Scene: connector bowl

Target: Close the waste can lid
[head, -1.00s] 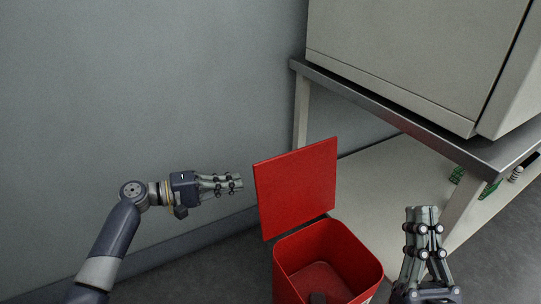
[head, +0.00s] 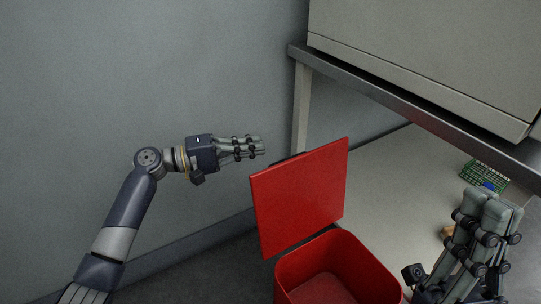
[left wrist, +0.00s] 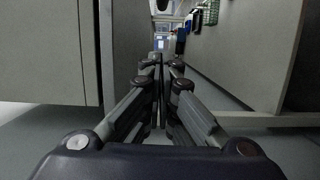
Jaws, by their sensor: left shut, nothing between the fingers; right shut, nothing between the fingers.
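The red waste can (head: 372,265) stands on the floor at the bottom middle of the head view. Its red lid (head: 300,195) is open and stands upright at the can's back left edge. The can looks empty where its inside shows. My left gripper (head: 262,146) is shut and empty, above and to the left of the lid's top edge, apart from it in the picture. It also shows shut in the left wrist view (left wrist: 158,62), where neither can nor lid is seen. My right gripper (head: 497,200) is shut and empty, right of the can.
A metal table (head: 420,112) with a large pale box-shaped unit (head: 430,55) on it stands at the back right. Its lower shelf (head: 390,180) holds a green rack (head: 484,175). A grey wall (head: 130,80) runs behind the left arm and lid.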

